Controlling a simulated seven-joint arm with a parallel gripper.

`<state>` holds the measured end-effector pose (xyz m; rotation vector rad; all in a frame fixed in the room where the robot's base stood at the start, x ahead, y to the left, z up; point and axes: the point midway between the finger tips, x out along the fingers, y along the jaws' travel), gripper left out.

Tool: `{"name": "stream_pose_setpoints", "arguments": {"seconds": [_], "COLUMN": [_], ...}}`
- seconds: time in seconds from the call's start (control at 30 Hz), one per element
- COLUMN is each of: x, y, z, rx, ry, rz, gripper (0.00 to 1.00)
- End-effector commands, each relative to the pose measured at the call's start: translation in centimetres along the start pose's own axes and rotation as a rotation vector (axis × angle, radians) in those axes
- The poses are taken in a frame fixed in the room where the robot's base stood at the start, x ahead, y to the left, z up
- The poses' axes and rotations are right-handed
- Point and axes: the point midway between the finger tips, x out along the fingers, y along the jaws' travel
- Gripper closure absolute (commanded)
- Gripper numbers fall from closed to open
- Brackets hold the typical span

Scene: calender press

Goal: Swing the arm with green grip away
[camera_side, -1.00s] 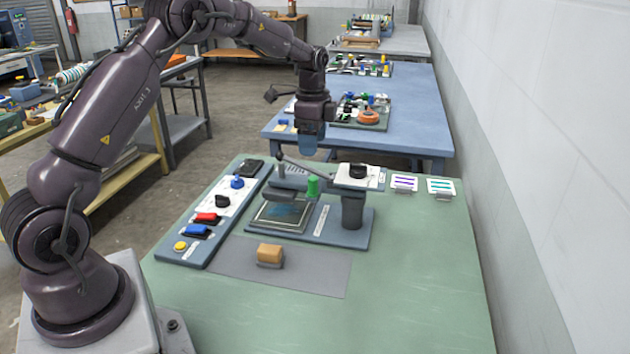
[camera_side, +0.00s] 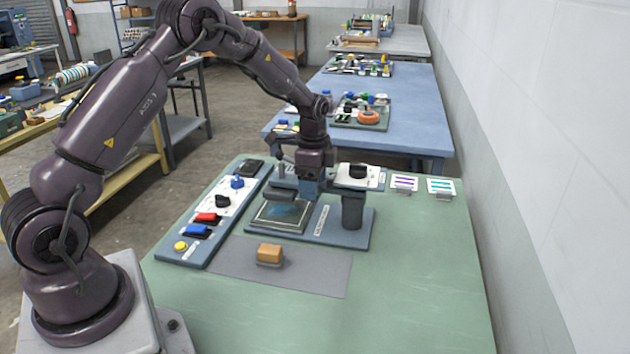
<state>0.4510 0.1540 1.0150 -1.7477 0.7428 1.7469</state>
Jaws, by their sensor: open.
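My gripper (camera_side: 309,188) is open and low over the press, at the place of the green grip. The green grip is hidden behind my gripper's blue fingers. I cannot tell whether the fingers touch it. The swing arm is mostly hidden by my gripper. Its dark post (camera_side: 352,210) stands at the right of the blue base plate (camera_side: 345,237). The dark press head (camera_side: 281,195) shows left of my gripper, over the framed bed (camera_side: 276,215) with its bluish plate.
A control strip (camera_side: 194,251) with coloured switches runs along the left. A tan block (camera_side: 269,253) sits on the grey mat (camera_side: 320,275) in front. Two striped cards (camera_side: 404,183) (camera_side: 440,187) stand at the back right. The green table's (camera_side: 420,270) right side is clear.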

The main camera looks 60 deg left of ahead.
Motion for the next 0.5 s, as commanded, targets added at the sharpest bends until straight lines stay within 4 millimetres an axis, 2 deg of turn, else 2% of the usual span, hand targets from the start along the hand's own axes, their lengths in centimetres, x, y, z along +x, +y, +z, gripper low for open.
{"name": "stream_pose_setpoints", "arguments": {"seconds": [0.5], "x": [0.17], "y": [-0.52], "z": [0.32], "rx": [-0.003], "ry": [0.000], "rz": [0.000], "gripper": [0.32]}}
